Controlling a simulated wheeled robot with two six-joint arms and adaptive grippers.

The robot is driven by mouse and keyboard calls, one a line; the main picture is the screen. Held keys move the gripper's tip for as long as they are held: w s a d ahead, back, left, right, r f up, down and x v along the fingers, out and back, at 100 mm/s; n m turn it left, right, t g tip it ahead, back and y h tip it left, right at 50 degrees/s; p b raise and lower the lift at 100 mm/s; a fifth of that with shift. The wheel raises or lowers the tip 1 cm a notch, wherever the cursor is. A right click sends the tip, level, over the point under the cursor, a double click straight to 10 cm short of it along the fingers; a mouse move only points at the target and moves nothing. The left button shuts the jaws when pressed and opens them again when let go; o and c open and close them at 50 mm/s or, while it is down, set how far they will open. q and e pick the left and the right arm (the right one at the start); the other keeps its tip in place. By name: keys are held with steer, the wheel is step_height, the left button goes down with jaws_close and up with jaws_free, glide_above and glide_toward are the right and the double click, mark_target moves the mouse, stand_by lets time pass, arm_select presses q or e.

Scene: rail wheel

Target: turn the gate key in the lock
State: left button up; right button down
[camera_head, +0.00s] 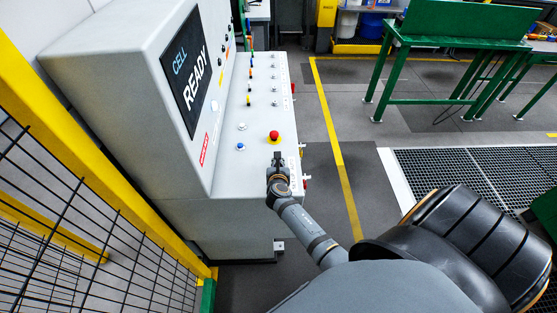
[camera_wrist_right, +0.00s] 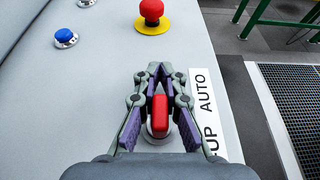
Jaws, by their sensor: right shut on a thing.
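The gate key has a red grip (camera_wrist_right: 160,115) and stands in a round silver lock (camera_wrist_right: 156,138) on the grey console top in the right wrist view. My right gripper (camera_wrist_right: 160,84) has its purple-padded fingers on either side of the red grip and is shut on it. The grip's long side runs along the fingers. In the head view my right gripper (camera_head: 278,158) is at the near end of the console and hides the key. My left gripper is not in view.
A red emergency button (camera_head: 274,135) on a yellow ring sits just beyond the gripper, with a blue button (camera_head: 240,147) to its left. A white label (camera_wrist_right: 205,105) reading AUTO lies beside the lock. A screen (camera_head: 191,75) reads CELL READY. Yellow-framed mesh fence (camera_head: 100,180) stands left.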

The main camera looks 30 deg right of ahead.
steer(key=c, duration=1.9)
jaws_free()
steer(key=o, duration=0.5)
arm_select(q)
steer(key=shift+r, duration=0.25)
arm_select(e)
steer(key=shift+a, duration=0.1)
steer(key=v, duration=0.7)
steer(key=shift+s+a+r, duration=0.1)
steer(key=shift+s+r, duration=0.05)
steer(key=shift+s, duration=0.2)
steer(key=shift+w, duration=0.15)
